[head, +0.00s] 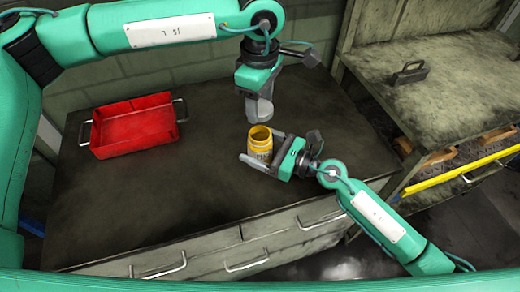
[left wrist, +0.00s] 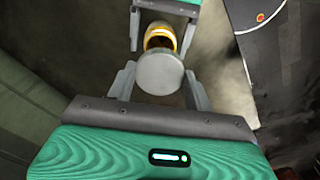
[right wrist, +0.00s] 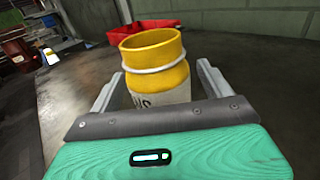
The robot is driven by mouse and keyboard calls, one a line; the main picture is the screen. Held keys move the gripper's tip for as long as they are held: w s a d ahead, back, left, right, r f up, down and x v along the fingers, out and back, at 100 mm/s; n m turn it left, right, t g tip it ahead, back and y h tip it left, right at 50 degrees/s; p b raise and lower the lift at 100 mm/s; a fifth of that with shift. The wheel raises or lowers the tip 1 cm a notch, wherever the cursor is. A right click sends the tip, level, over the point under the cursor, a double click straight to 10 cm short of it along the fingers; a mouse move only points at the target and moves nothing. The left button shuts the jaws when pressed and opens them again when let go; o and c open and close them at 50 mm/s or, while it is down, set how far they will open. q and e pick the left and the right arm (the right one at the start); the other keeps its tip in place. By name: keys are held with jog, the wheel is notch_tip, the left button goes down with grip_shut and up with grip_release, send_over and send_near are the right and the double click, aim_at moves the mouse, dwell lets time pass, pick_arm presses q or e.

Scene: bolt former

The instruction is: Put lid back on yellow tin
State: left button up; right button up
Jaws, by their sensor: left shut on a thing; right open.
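The yellow tin (head: 259,145) stands upright and uncovered on the dark worktop, with a pale label. In the right wrist view the tin (right wrist: 155,62) shows its open mouth and a pale ring below the rim. My right gripper (head: 256,150) is open, with its fingers on either side of the tin. My left gripper (head: 259,110) is above and slightly behind the tin, pointing down. It is shut on a round grey lid (left wrist: 160,73). In the left wrist view the lid covers part of the tin (left wrist: 160,36). The lid is apart from the tin.
A red tray (head: 135,140) with metal handles sits on the worktop (head: 190,195) at left. Drawers with handles (head: 245,262) line its front. A second bench (head: 440,90) at right carries a dark metal block (head: 409,73). A block wall stands behind. The worktop between tray and tin is clear.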

jog(key=shift+c, duration=0.2)
jog(key=c, duration=1.4)
pick_arm(q)
send_over(261, 127)
jog(key=s, duration=0.2)
jog(key=shift+s+f, duration=0.15)
jog(key=shift+f, duration=2.3)
pick_arm(e)
jog(key=shift+c, duration=0.2)
pick_arm(q)
jog(key=shift+f, duration=0.9)
jog(key=shift+f, duration=0.55)
